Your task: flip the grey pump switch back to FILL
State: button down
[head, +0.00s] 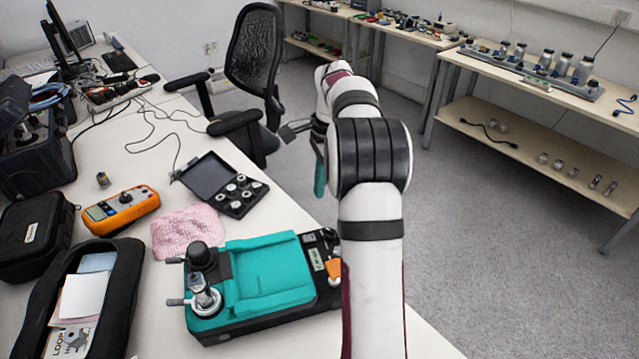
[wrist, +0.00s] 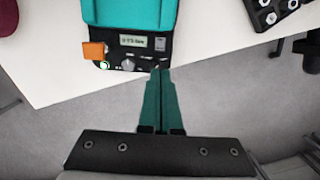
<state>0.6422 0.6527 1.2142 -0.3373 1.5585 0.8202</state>
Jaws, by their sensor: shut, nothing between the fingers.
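The teal and black calibrator (head: 265,275) lies on the white table, and its control panel shows in the wrist view (wrist: 145,50). The panel carries a small display, an orange block (wrist: 94,50), a green-lit button (wrist: 104,65) and a grey control (wrist: 128,63). I cannot tell whether this control is the pump switch, or read FILL or its setting. My gripper (wrist: 161,72) has its teal fingers shut and empty, with the tips at the panel's near edge, right of the grey control. Contact is unclear. In the head view the gripper (head: 320,175) is partly hidden by my arm.
A black case of round weights (head: 225,185), a pink cloth (head: 187,232), an orange meter (head: 121,210) and a black pouch (head: 118,290) lie around the calibrator. An office chair (head: 253,60) stands behind the table. Open floor lies to the right.

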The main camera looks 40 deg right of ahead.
aim_at(305, 238)
jog(key=a+f, duration=0.1)
jog(key=f, duration=0.3)
jog(key=a+f, duration=0.1)
jog(key=f, duration=0.4)
jog(key=w+a+f, duration=0.1)
jog(key=f, duration=0.3)
jog(key=shift+w+f, duration=0.1)
jog(key=shift+f, duration=0.2)
